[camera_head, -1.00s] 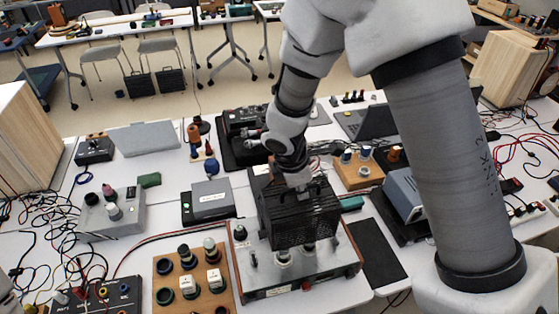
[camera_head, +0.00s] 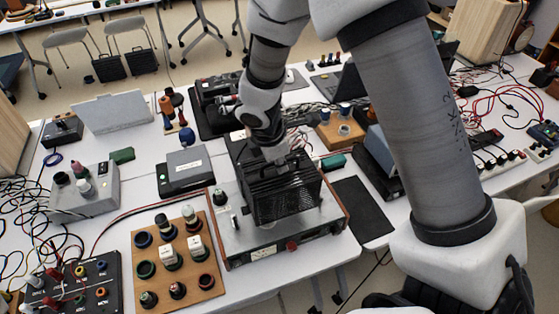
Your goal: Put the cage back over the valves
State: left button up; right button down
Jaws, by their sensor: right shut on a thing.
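The black cage (camera_head: 285,195) is a dark slatted box over the middle of the silver amplifier chassis (camera_head: 235,238), which has wooden side panels. My right gripper (camera_head: 272,155) comes down from above and is shut on the cage's top. The cage looks slightly tilted. Its lower edge sits at or very close to the chassis top; I cannot tell whether it touches all round. The valves are hidden behind the cage. A small knob or post shows on the chassis left of the cage. My left gripper is not in view.
A wooden board with coloured sockets (camera_head: 178,250) lies left of the chassis. A black mat (camera_head: 362,210) lies to its right. A grey box with a green light (camera_head: 185,172) stands behind left. Red and black cables run near the chassis's left side. Black gear stands behind the cage.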

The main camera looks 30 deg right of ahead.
aim_at(277, 173)
jog(key=f+b, duration=0.2)
jog(key=f, duration=0.1)
jog(key=shift+w+f, duration=0.2)
jog(key=shift+w, duration=0.15)
jog(key=f+b, duration=0.2)
jog(key=shift+s+f, duration=0.2)
jog(key=shift+f, duration=0.15)
pick_arm(q)
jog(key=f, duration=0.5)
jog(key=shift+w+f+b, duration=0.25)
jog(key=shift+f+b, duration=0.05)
jog(key=shift+b, duration=0.05)
pick_arm(e)
jog(key=shift+w+f, duration=0.15)
jog(key=shift+f, duration=0.1)
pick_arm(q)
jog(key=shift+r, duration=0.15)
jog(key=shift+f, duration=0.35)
pick_arm(e)
jog(key=shift+f, duration=0.35)
jog(key=c, duration=1.2)
grip_release()
jog(key=shift+a, duration=0.1)
jog(key=shift+r, duration=0.1)
jog(key=v, duration=1.2)
